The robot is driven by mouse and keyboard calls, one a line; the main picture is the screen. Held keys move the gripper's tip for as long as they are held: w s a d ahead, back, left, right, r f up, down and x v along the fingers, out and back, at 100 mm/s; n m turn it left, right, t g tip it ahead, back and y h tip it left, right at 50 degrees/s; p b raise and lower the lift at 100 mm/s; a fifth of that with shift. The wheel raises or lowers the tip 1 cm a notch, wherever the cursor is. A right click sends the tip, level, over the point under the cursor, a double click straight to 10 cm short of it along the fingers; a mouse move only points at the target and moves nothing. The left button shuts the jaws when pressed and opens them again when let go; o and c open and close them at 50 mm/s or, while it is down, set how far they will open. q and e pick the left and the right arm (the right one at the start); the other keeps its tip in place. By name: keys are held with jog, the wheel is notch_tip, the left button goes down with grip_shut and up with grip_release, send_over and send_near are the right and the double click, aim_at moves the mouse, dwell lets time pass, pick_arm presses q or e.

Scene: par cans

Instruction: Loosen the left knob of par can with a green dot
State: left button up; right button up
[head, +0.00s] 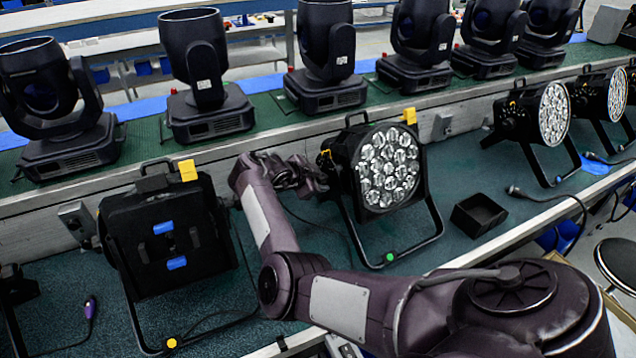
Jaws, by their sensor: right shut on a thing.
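The par can with the green dot (386,169) stands on the lower green shelf in the middle of the head view, its lit-looking lens cluster facing front right. The green dot (390,257) is on the front of its black floor bracket. My right gripper (318,181) is at the left side of this par can, where the left knob sits. It is shut on the left knob, which is mostly hidden by the fingers. My right arm reaches across the front from the lower right. My left gripper is not in the view.
More par cans (540,115) stand farther right. Several moving-head lights (328,60) line the upper shelf behind.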

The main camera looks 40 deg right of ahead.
jog(key=shift+g+b, duration=0.3)
jog(key=shift+b, duration=0.05)
jog(key=shift+n, duration=0.3)
jog(key=o, duration=1)
jog(key=shift+d, duration=0.1)
jog(key=b+v, duration=0.1)
jog(key=v, duration=0.6)
jog(key=shift+w+a+r+b, duration=0.1)
jog(key=shift+a+r+b, duration=0.15)
jog(key=shift+r+b, duration=0.1)
